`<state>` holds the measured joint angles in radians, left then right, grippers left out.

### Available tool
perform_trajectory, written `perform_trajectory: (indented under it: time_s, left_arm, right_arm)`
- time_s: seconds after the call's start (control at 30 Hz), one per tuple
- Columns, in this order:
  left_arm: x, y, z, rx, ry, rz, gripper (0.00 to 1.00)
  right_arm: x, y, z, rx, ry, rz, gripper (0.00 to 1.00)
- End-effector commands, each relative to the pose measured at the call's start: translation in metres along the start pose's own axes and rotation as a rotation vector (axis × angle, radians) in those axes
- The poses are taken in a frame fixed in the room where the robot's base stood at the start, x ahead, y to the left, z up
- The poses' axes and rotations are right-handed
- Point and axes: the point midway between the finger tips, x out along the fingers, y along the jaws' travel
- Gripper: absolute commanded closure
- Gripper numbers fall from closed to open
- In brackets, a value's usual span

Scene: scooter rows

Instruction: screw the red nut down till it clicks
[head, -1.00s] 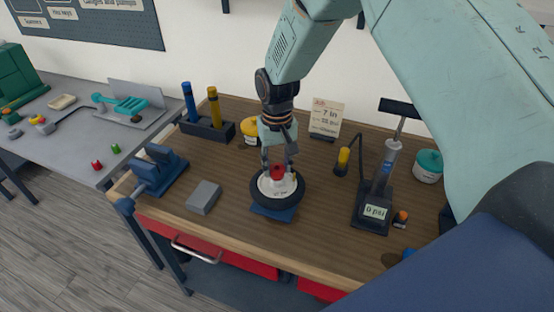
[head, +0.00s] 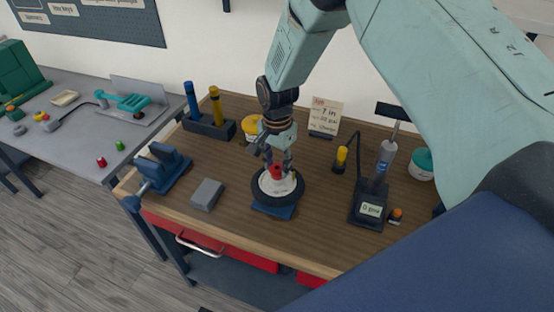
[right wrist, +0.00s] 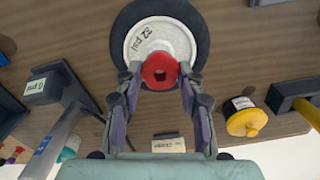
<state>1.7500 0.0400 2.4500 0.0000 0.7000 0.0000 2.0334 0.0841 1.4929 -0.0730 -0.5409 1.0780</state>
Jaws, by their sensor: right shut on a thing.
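The red nut (head: 277,173) sits at the centre of a small wheel with a black tyre (head: 263,195) and a pale hub, on a blue stand (head: 274,211). My right gripper (head: 277,168) reaches down from above and is shut on the red nut. In the right wrist view the red nut (right wrist: 160,71) lies between the fingertips of my right gripper (right wrist: 160,76), over the hub (right wrist: 178,38), which has "32 psi" written on it. The nut's dark centre hole shows there. How far down the nut sits cannot be told. My left gripper is not in view.
On the wooden bench (head: 235,230), a grey block (head: 207,194) and a blue vise (head: 163,168) stand left of the wheel. A pump with a gauge (head: 371,209) stands to the right. A sign card (head: 324,116) and a yellow-lidded jar (head: 251,128) stand behind.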

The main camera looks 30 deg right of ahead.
Motion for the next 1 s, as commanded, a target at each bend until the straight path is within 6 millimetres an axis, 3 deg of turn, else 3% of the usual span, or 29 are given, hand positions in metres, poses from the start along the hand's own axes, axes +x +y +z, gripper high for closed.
perform_trajectory:
  time_s: [0.17,0.5,0.87,0.9,1.0]
  left_arm:
    - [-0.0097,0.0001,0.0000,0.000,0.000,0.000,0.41]
    - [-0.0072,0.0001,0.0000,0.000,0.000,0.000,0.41]
    - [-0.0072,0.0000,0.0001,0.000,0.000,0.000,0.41]
    - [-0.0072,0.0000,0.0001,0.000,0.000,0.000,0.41]
    - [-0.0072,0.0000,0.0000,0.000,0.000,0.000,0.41]
  right_arm:
    - [-0.0024,-0.0005,-0.0004,0.201,0.001,-0.001,0.92]
    - [-0.0009,-0.0008,-0.0007,0.574,0.001,-0.003,0.92]
    - [-0.0010,-0.0008,-0.0008,0.659,0.000,-0.003,0.92]
    - [-0.0010,-0.0007,-0.0008,0.659,0.000,-0.003,0.60]
    - [-0.0009,-0.0007,-0.0007,0.658,0.000,-0.003,0.52]
